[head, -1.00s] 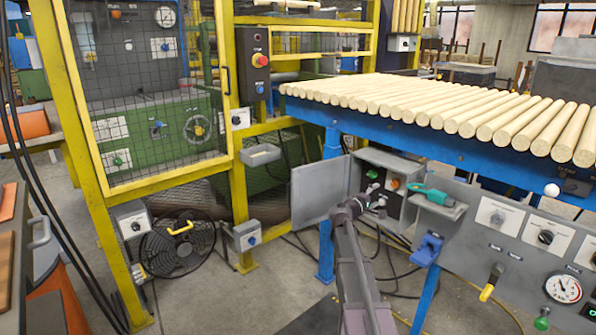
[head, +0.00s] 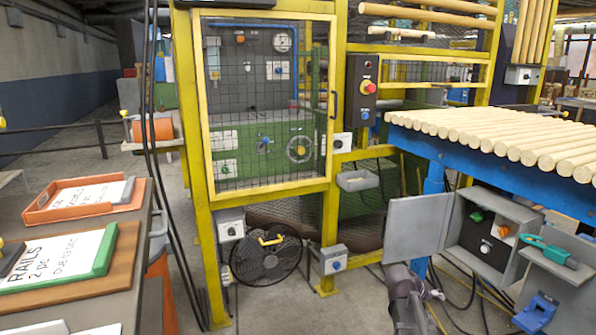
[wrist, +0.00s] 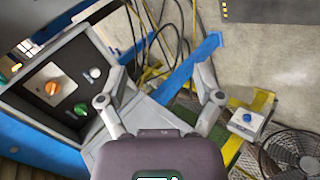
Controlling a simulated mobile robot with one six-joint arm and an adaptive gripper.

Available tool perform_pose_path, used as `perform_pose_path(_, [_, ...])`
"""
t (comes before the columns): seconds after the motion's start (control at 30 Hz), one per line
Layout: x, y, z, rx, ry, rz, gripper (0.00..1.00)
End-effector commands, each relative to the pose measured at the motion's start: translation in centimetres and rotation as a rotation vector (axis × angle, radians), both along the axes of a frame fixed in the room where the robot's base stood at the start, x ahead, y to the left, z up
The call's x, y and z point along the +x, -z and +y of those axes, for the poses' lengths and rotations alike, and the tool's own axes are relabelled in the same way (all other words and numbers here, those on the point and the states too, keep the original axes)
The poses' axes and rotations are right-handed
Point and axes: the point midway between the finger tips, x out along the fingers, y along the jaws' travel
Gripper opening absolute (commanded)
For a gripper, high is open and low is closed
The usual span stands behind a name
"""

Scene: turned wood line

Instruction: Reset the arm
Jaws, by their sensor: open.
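My gripper (wrist: 162,84) is open in the wrist view, its two fingers spread apart with nothing between them. In the head view my arm rises from the bottom edge, with my gripper (head: 432,294) small and partly visible at its end, in front of the open grey control box (head: 480,228). The same box shows tilted at the left in the wrist view (wrist: 62,90), with an orange knob, a green button and a white knob on its dark panel. The hinged grey door (head: 416,228) stands open to the left.
A yellow-framed mesh guard (head: 265,110) stands at centre, with a black fan (head: 266,258) low beside it. The blue conveyor table (head: 480,155) carries many wooden rods at right. A bench with trays (head: 85,200) is at left. Bare floor lies ahead of the fan.

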Motion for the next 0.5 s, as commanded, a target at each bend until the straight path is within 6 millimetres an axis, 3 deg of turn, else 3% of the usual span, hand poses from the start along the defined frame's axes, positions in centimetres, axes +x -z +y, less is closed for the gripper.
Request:
perform_pose_path(0.03, [-1.5, 0.8, 1.9, 0.063, 0.004, 0.009, 0.84])
perform_pose_path(0.3, [-7.3, 4.3, 11.6, 0.406, 0.029, 0.097, 0.84])
perform_pose_path(0.5, [-10.3, 5.2, 16.4, 0.573, 0.029, 0.162, 0.84])
